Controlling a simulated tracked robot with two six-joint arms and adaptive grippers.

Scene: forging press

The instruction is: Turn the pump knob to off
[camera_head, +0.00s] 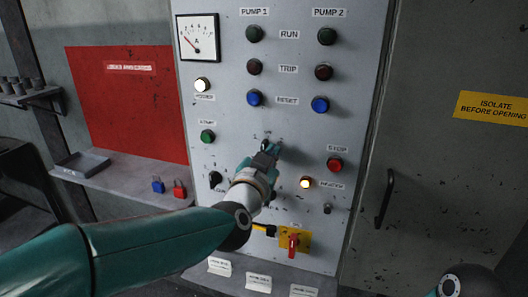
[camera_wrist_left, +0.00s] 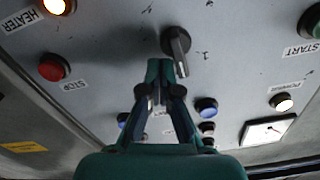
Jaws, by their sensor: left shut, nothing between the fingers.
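A black selector knob (camera_wrist_left: 176,42) with a grey pointer bar sits on the grey control panel, with small marks around it too small to read. In the wrist view its bar points down and slightly right, towards my fingers. My left gripper (camera_head: 269,151) is in front of the panel's middle; in the wrist view its closed fingertips (camera_wrist_left: 160,70) are just left of the bar's lower end. They hold nothing. I cannot tell whether they touch the knob. In the head view the gripper largely hides the knob. My right gripper is out of view.
Around the knob are a green start button (camera_head: 208,136), a red stop button (camera_head: 335,165), blue reset buttons (camera_head: 320,104) and another black knob (camera_head: 215,178). Below is a red-handled switch on a yellow plate (camera_head: 304,240). A door handle (camera_head: 385,198) stands right; a shelf (camera_head: 130,186) holds padlocks.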

